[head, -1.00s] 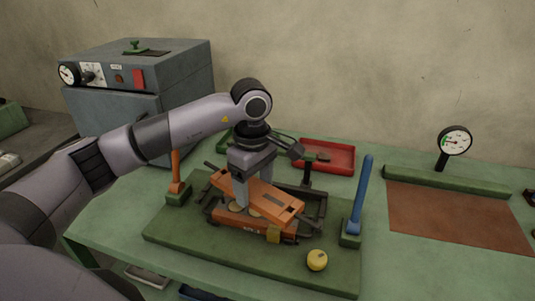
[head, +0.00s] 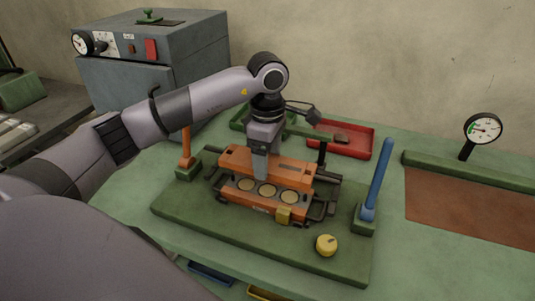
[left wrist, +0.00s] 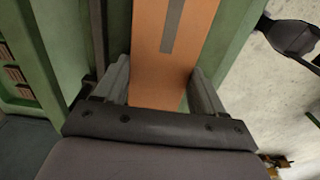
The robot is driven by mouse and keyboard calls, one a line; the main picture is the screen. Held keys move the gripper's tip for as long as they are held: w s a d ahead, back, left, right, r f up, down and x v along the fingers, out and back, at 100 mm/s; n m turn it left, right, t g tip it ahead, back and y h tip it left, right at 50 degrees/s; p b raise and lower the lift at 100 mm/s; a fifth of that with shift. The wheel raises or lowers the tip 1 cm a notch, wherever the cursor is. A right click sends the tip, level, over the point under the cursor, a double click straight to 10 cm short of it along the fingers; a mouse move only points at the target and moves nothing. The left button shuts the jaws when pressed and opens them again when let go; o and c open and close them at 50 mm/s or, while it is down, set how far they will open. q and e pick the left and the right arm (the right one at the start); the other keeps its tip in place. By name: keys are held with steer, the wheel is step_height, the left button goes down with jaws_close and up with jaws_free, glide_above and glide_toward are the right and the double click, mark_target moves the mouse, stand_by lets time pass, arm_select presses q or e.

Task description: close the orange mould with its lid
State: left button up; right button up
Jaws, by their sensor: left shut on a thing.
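The orange mould (head: 230,193) lies on the green base board, with round cavities showing along its open top. Its orange lid (head: 296,169) is in my left gripper (head: 261,170), which is shut across it. The lid lies roughly parallel to the mould, at its back side, and leaves the cavities in view. I cannot tell whether the lid touches the mould. In the left wrist view the lid (left wrist: 155,70) runs between the two fingers, with a grey strip along it. My right gripper is not in view.
An orange lever (head: 186,148) stands left of the mould and a blue lever (head: 378,178) right. A yellow knob (head: 326,245) sits at the board's (head: 215,228) front right. A red tray (head: 355,148) lies behind. A grey oven (head: 150,70) and a dial gauge (head: 482,129) stand farther off.

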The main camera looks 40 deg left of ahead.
mark_target(267, 190)
arm_select(q)
steer(key=shift+f+b, duration=2.25)
steer(key=shift+f, duration=1.05)
steer(key=o, duration=1.8)
steer(key=shift+f, duration=0.15)
step_height(267, 190, up, 7)
steer(key=shift+r, duration=0.2)
steer(key=shift+s, duration=0.1)
